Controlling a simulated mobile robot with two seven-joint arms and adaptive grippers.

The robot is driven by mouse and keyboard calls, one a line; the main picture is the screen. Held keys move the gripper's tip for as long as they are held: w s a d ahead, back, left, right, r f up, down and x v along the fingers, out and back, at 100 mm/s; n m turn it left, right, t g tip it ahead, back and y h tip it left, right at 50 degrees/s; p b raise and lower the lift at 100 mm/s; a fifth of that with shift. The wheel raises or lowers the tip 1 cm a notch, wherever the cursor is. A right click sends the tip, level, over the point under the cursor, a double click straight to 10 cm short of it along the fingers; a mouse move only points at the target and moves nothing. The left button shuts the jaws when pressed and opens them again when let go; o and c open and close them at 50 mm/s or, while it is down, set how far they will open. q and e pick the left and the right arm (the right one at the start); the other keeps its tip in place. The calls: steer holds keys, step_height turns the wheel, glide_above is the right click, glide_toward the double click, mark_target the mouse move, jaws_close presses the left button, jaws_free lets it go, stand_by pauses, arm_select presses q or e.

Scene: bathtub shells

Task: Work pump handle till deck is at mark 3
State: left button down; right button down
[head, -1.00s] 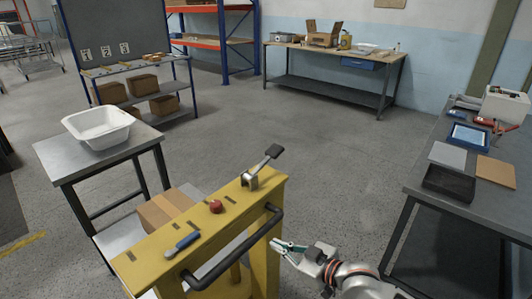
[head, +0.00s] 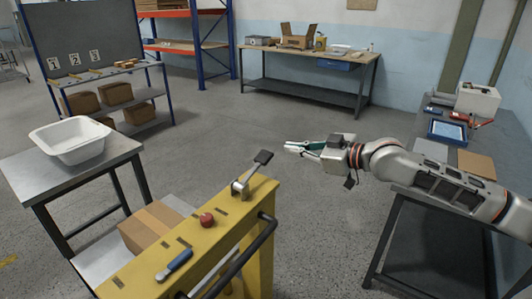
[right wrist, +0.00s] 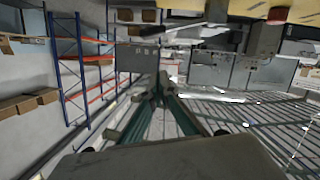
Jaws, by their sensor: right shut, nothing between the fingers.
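The yellow pump stand (head: 212,235) is at the lower centre of the head view. A lever with a black paddle end (head: 263,157), which looks like the pump handle, tilts up and right from its top. My right gripper (head: 287,147) is shut and empty, beyond and right of the paddle, apart from it. It also shows in the right wrist view (right wrist: 157,92). A pale deck-like surface (head: 90,262) with a cardboard box (head: 152,226) lies left of the stand. I cannot read its level against any mark. My left gripper is not in view.
A red knob (head: 207,220) and a blue-handled lever (head: 175,264) are on the stand; a black bar (head: 250,250) runs along its side. A white tub (head: 70,139) sits on a grey table (head: 30,172). Cards 1, 2, 3 hang on a dark board (head: 85,25). Open floor lies behind.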

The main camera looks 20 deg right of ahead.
steer(key=shift+d+r, duration=0.15)
steer(key=p, duration=0.1)
glide_above(266, 161)
step_height(266, 161, down, 2)
steer(key=shift+f, duration=0.15)
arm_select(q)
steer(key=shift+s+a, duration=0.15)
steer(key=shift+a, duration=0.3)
arm_select(e)
steer(key=f, duration=0.2)
steer(key=d+f, duration=0.1)
steer(key=f, duration=0.1)
steer(key=shift+w, duration=0.15)
steer(key=shift+d, duration=0.1)
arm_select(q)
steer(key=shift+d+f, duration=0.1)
